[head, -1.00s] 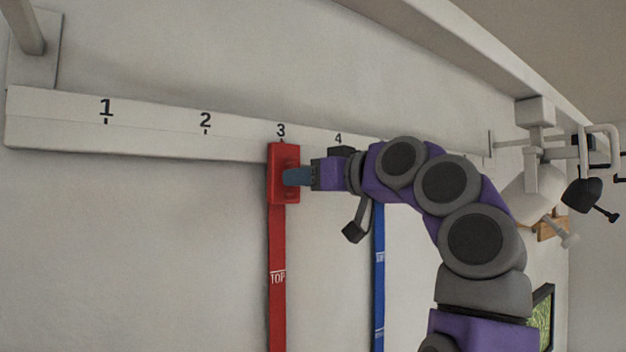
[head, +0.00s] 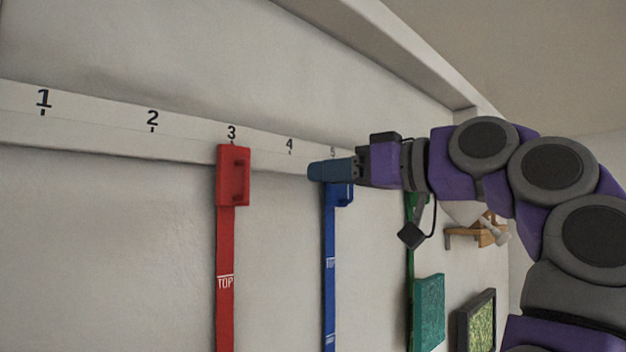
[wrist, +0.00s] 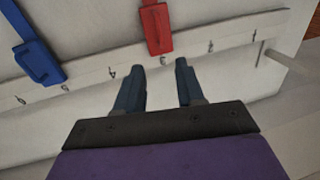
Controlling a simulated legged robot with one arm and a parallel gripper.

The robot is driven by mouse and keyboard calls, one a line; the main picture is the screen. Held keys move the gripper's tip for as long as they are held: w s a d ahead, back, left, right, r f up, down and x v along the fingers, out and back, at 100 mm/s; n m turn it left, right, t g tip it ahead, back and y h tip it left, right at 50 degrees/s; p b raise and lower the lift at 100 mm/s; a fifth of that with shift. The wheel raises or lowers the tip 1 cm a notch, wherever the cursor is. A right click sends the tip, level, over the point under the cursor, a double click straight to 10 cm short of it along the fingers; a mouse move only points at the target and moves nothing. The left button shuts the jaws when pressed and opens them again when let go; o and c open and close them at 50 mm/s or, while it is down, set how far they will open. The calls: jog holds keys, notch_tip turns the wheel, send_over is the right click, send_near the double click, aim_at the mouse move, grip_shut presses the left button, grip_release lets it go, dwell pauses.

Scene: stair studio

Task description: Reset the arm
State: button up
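My gripper (head: 322,171) is at the left end of my arm in the head view, off the wall rail. In the wrist view its two blue-grey fingers (wrist: 159,84) stand apart with nothing between them. My arm is bent and reaches in from the right. A red block (head: 233,175) with a handle hangs on the rail below the mark 3, with a red strap under it. It also shows beyond the fingers in the wrist view (wrist: 156,28), apart from them. In the head view the gripper partly covers a blue block (head: 338,194).
The white rail (head: 100,124) carries number marks along the wall. A blue strap (head: 329,270) and a green strap (head: 409,240) hang to the right of the red one. A teal panel (head: 429,310), a framed picture (head: 477,325) and a wooden shelf (head: 470,237) are further right.

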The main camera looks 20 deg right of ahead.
jog(key=shift+s+d+f, duration=0.1)
jog(key=shift+s+d, duration=0.15)
jog(key=shift+s, duration=0.2)
jog(key=shift+d, duration=0.1)
jog(key=shift+d, duration=0.4)
